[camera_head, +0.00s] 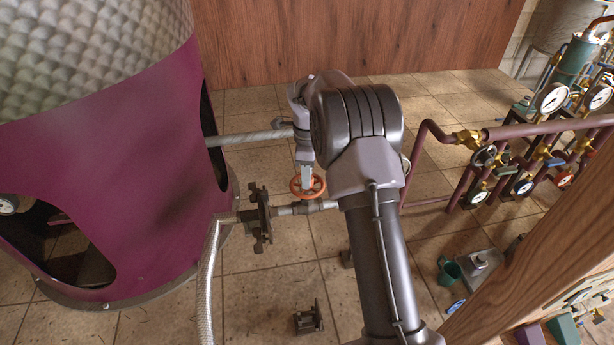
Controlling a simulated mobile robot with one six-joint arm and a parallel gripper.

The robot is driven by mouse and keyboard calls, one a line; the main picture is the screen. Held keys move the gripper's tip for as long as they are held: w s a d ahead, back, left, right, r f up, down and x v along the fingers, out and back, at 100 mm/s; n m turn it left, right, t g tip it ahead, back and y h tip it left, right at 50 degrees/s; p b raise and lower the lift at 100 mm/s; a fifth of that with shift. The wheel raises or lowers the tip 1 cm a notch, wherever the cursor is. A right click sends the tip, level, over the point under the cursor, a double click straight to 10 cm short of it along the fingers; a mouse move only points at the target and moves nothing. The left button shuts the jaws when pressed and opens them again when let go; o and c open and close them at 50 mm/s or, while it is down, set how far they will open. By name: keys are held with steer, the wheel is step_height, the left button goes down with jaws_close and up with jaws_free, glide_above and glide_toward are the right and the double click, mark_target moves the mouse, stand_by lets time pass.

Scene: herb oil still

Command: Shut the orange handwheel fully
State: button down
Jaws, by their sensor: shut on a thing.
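The orange handwheel (309,187) sits on a valve on a thin grey pipe (290,209), just right of the maroon still. My gripper (305,180) reaches down onto the wheel from above and is shut on it, seemingly at its rim or a spoke. My wrist hides part of the wheel, and the fingertips are too small to make out clearly. How far the valve is turned cannot be told.
The maroon still (150,190) fills the left. A thicker grey pipe (250,137) runs behind the wheel. A dark bracket (262,218) and a braided hose (208,280) are at its left. Purple pipes with gauges (485,136) and a wooden post (540,265) are at the right.

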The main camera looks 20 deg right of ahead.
steer(key=shift+r, duration=0.1)
stand_by(0.3)
steer(key=c, duration=1)
jaws_free()
steer(key=shift+c, duration=0.2)
step_height(320, 180, up, 17)
steer(key=p, duration=0.4)
steer(key=shift+r, duration=0.2)
